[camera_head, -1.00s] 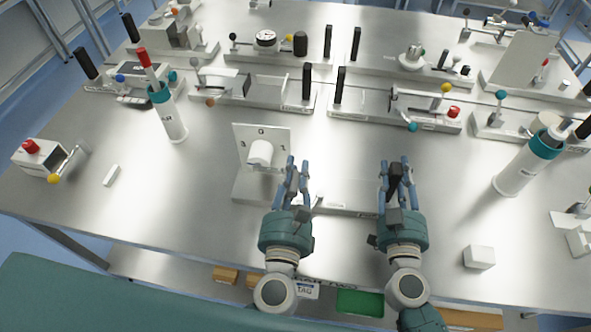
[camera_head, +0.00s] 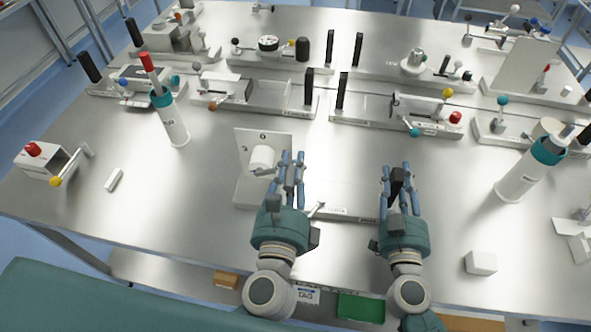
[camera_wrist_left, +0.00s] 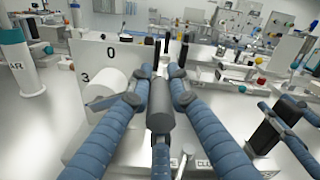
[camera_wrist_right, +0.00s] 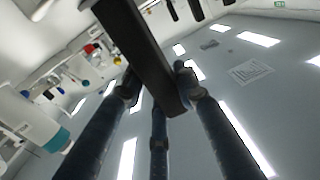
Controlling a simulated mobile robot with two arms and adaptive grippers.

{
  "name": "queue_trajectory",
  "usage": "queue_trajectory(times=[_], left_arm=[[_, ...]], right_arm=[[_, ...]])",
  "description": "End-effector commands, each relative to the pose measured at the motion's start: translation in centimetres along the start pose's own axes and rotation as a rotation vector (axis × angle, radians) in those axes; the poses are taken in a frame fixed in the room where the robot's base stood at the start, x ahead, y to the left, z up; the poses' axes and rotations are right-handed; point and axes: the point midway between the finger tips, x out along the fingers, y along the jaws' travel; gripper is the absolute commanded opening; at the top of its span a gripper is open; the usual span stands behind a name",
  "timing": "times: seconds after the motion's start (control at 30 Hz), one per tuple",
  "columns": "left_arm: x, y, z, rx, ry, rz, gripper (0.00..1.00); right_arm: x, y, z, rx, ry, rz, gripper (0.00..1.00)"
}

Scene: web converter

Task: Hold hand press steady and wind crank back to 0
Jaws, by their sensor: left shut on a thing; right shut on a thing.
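The hand press has a white upright panel (camera_head: 280,150) with a white drum (camera_head: 262,158) on its front and a long base (camera_head: 345,214) running right. In the left wrist view the panel (camera_wrist_left: 100,50) shows a 0 at top and a 3 at its left. My left gripper (camera_head: 291,163) is right of the drum, shut on the grey cylindrical crank knob (camera_wrist_left: 161,118). The crank arm is mostly hidden by the fingers. My right gripper (camera_head: 398,178) is shut on the upright black handle (camera_head: 396,186) at the base's right end; this handle fills the right wrist view's top (camera_wrist_right: 140,50).
A white block (camera_head: 480,262) lies right of my right gripper. A white canister (camera_head: 172,120) stands left and another (camera_head: 525,175) right. A red-button box (camera_head: 45,160) sits far left. Several fixtures line the back. The table between press and left canister is clear.

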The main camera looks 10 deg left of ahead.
Motion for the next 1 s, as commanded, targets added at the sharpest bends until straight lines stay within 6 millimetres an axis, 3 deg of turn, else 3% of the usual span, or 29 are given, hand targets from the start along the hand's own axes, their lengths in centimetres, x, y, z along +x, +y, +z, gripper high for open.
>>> queue_trajectory(times=[0.03, 0.47, 1.0], left_arm=[[-0.1, -0.2, 0.3, -0.049, 0.002, -0.004, 0.00], [-0.1, -0.1, 3.8, -0.459, 0.002, -0.008, 0.00], [-0.1, 1.7, 7.3, -0.928, 0.003, -0.013, 0.00]], right_arm=[[-0.3, -0.2, 1.2, 0.003, -0.023, -0.005, 0.00], [-0.3, -0.2, 1.2, 0.003, -0.023, -0.004, 0.00], [-0.3, -0.2, 1.2, 0.004, -0.023, -0.004, 0.00]])
